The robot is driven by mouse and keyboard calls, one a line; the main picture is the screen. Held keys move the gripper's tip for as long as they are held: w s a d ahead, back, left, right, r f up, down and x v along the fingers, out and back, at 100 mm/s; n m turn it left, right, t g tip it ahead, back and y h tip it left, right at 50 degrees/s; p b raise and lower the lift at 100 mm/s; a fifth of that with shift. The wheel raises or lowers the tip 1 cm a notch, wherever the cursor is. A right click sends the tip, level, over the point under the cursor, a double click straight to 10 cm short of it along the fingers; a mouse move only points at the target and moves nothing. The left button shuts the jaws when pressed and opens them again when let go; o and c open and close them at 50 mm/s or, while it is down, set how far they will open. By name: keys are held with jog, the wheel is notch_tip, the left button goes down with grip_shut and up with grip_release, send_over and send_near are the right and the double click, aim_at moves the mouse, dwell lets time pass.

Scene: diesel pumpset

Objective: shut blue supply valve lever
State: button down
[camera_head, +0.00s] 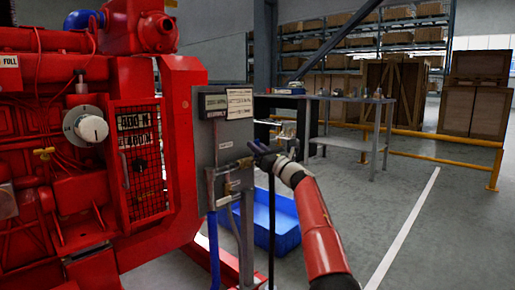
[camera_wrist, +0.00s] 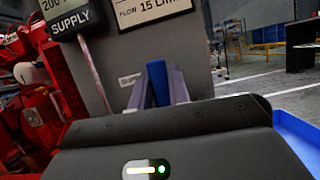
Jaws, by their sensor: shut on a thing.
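The blue supply valve lever (camera_wrist: 156,80) stands between the two grey fingers of my gripper (camera_wrist: 158,92) in the wrist view. The fingers are shut on it. In the head view my gripper (camera_head: 259,151) is at the right side of the grey valve panel (camera_head: 228,143), at the height of the brass fittings (camera_head: 243,163). The lever is mostly hidden there by my gripper, so I cannot tell its exact angle to the pipe. A "SUPPLY" sign (camera_wrist: 70,18) sits above and left of the lever in the wrist view.
The red pumpset (camera_head: 185,150) fills the left, close to the panel. A blue bin (camera_head: 285,225) is on the floor below my arm. A grey workbench (camera_head: 345,120) and a yellow rail (camera_head: 440,142) stand behind. The floor at right is clear.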

dwell(0.4)
jog(key=c, duration=1.3)
grip_release()
jog(key=shift+s, duration=0.1)
jog(key=shift+b+v, duration=1.15)
jog(key=shift+v, duration=2.75)
jog(key=shift+f, duration=0.1)
